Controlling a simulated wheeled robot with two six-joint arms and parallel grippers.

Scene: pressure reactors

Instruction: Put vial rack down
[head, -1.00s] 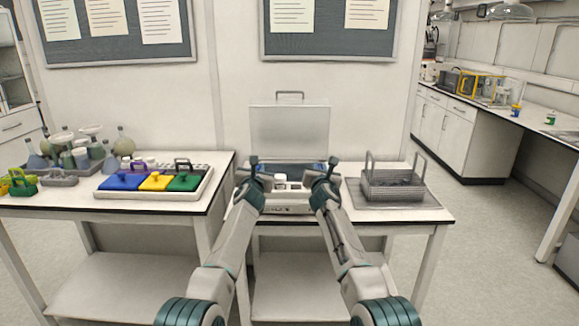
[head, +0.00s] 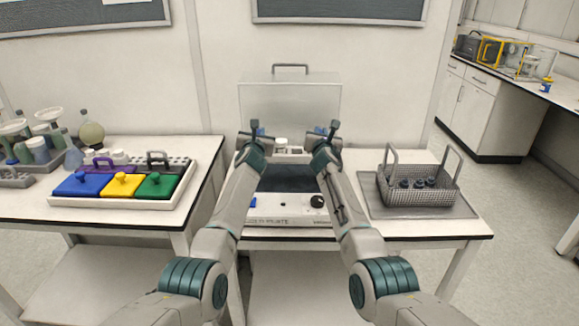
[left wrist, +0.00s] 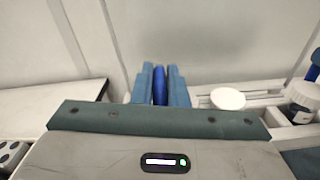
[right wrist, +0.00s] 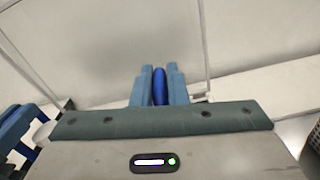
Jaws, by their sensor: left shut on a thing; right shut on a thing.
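The vial rack (left wrist: 268,114) is pale, with a white-capped vial and a darker bottle in it. In the head view the white cap (head: 281,141) shows between my two grippers. My left gripper (head: 254,128) is shut on the rack's blue handle (left wrist: 160,86) at its left end. My right gripper (head: 326,130) is shut on the blue handle (right wrist: 160,86) at its right end. The rack is over the back part of a hot-plate unit (head: 275,212) with a dark top (head: 285,180). I cannot tell whether the rack touches it.
A clear raised lid (head: 290,108) stands behind the rack. A wire basket (head: 440,185) with dark items stands on a grey mat (head: 385,205) to the right. To the left, a white tray (head: 120,200) holds blue, yellow and green blocks, with glassware behind.

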